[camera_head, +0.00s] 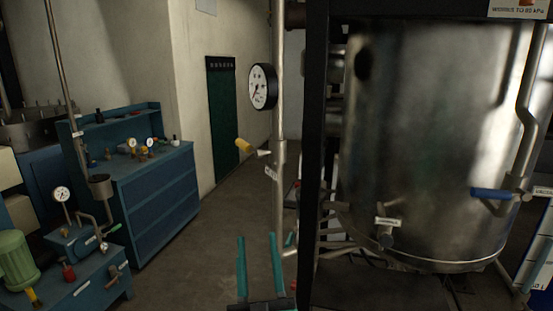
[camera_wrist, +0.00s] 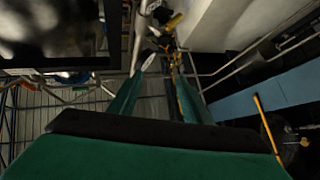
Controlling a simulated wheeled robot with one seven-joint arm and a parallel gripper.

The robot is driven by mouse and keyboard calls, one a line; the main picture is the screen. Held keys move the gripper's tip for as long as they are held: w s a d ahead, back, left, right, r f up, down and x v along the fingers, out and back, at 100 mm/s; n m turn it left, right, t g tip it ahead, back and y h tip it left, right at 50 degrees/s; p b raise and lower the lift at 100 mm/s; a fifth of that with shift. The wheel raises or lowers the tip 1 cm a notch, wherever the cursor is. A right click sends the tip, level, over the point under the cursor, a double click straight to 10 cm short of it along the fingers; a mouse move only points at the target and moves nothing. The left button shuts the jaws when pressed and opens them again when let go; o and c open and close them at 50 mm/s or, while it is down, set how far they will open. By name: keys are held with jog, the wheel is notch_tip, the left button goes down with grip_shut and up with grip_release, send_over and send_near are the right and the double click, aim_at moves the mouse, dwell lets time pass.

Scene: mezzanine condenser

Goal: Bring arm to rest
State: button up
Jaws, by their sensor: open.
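My gripper (camera_head: 266,240) has two teal fingers and shows at the bottom centre of the head view. It is open, with a clear gap between the fingers and nothing held. It is in front of the lower part of a vertical steel pipe (camera_head: 278,190). In the wrist view my gripper (camera_wrist: 158,68) points at pipes and a yellow-handled part in the background. The rest of my arm is mostly out of view.
A large steel tank (camera_head: 430,140) in a dark frame (camera_head: 316,150) fills the right, with a blue-handled valve (camera_head: 490,194). A gauge (camera_head: 263,86) and yellow lever (camera_head: 243,145) are on the pipe. A blue cabinet (camera_head: 155,205) stands left. Open floor (camera_head: 205,245) lies between.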

jog(key=s+f+m+g+h, duration=0.35)
jog(key=s+f, duration=0.45)
jog(key=f, duration=0.5)
jog(key=s+f+m+g+h, duration=0.2)
jog(key=s+f+m+h, duration=0.15)
jog(key=s+f, duration=0.65)
jog(key=s+d+f+n+g+y, duration=0.1)
jog(key=s+d+f+g, duration=0.1)
jog(key=s+f, duration=0.4)
jog(key=s+d+f+n+g+y, duration=0.1)
jog(key=s+f, duration=0.6)
jog(key=s, duration=0.7)
jog(key=shift+s+d+f+n+g+y, duration=0.2)
jog(key=shift+s+d+n+g+y, duration=0.25)
jog(key=shift+g, duration=0.3)
jog(key=shift+w, duration=0.1)
